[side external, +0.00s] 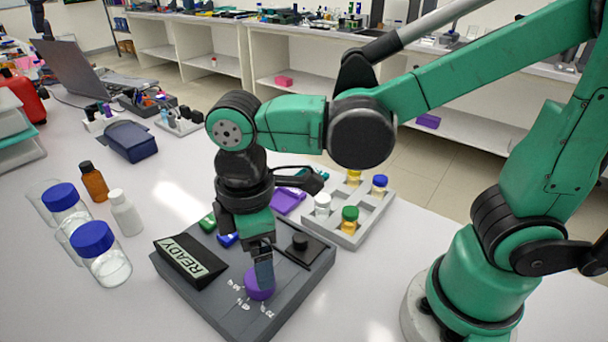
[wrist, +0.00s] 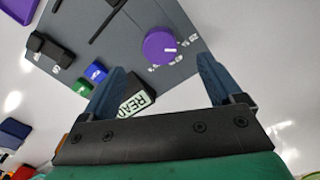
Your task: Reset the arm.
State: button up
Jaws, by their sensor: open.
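My gripper (side external: 264,270) is open and points down over the grey rig panel (side external: 208,300). In the side view a finger overlaps the purple knob (side external: 260,288); I cannot tell whether they touch. In the wrist view the knob (wrist: 159,46) shows beyond the two spread blue fingers (wrist: 160,78), with nothing between the fingertips. White marks are printed by the knob. A dark wedge display (side external: 190,262) on the panel reads READY. A green part (side external: 208,222) and a blue part (side external: 228,240) sit behind it. A black block (side external: 302,243) stands at the panel's right.
A grey tray (side external: 346,238) with several capped vials stands behind the panel, beside a purple dish (side external: 288,201). Blue-capped jars (side external: 106,264), a white bottle (side external: 126,214) and an amber bottle (side external: 94,184) stand at left. The table right of the panel is clear up to my base.

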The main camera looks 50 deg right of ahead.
jog(key=w+d+r+m+t, duration=0.2)
jog(key=d+m+t, duration=0.5)
jog(key=d+m, duration=0.5)
jog(key=shift+w+d+r, duration=0.2)
jog(key=shift+d+r, duration=0.3)
jog(key=shift+r, duration=0.15)
